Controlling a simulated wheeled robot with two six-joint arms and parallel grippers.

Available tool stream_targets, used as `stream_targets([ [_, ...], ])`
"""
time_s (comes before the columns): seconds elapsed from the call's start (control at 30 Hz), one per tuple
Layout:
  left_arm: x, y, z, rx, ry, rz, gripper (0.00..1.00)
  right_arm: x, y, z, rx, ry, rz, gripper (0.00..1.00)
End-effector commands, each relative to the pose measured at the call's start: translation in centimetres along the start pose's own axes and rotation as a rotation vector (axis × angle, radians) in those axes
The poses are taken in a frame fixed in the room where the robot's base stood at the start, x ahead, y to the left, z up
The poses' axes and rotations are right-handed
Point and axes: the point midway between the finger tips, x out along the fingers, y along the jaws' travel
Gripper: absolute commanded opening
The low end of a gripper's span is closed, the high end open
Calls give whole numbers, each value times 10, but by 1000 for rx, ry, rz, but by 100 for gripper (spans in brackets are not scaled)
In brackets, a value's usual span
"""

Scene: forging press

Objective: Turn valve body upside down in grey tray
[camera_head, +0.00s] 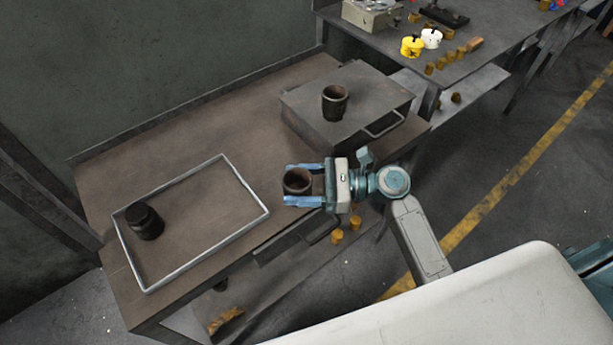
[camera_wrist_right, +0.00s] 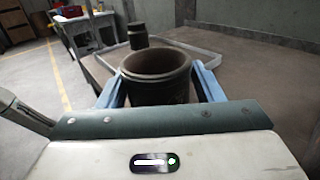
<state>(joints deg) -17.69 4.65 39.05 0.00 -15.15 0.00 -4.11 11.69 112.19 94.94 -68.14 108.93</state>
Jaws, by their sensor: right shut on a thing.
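My right gripper (camera_head: 303,186) is shut on a dark, hollow, cup-shaped valve body (camera_head: 297,181), with one blue finger on each side of it. It is held over the table's front part, right of the tray, with its wide opening facing up. In the right wrist view the same valve body (camera_wrist_right: 156,78) sits between the fingers. The grey tray (camera_head: 192,271) is a thin-rimmed rectangle on the table's left part. A dark stepped valve body (camera_head: 145,222) stands at the tray's left end, narrow end up; it also shows in the right wrist view (camera_wrist_right: 138,36). My left gripper is out of view.
A third cup-shaped part (camera_head: 335,102) stands on a dark metal box (camera_head: 347,133) at the table's back right. The tray's middle and right are empty. A second table (camera_head: 478,72) with yellow and white parts stands beyond.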

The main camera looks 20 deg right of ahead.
Motion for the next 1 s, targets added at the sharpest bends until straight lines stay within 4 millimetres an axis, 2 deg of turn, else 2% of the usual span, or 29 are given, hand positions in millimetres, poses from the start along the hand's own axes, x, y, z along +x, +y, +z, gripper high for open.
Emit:
stream_targets([
  [0.03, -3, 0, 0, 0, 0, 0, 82, -3, -12, 1, -1, 1, -1, 25],
  [0.1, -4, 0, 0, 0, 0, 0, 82, -7, -22, 0, -1, 0, -1, 25],
  [0.37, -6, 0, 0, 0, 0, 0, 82, -15, -45, -3, -1, 0, -1, 25],
  [0.5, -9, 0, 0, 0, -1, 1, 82, -14, -42, -27, 5, -3, -1, 25],
  [0.6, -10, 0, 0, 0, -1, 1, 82, -14, -42, -36, 2, -3, -1, 25],
  [0.97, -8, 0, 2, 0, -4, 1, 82, -14, -41, -41, 1, -2, 0, 25],
  [1.0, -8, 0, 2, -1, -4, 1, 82, -14, -41, -43, 2, -1, 0, 63],
])
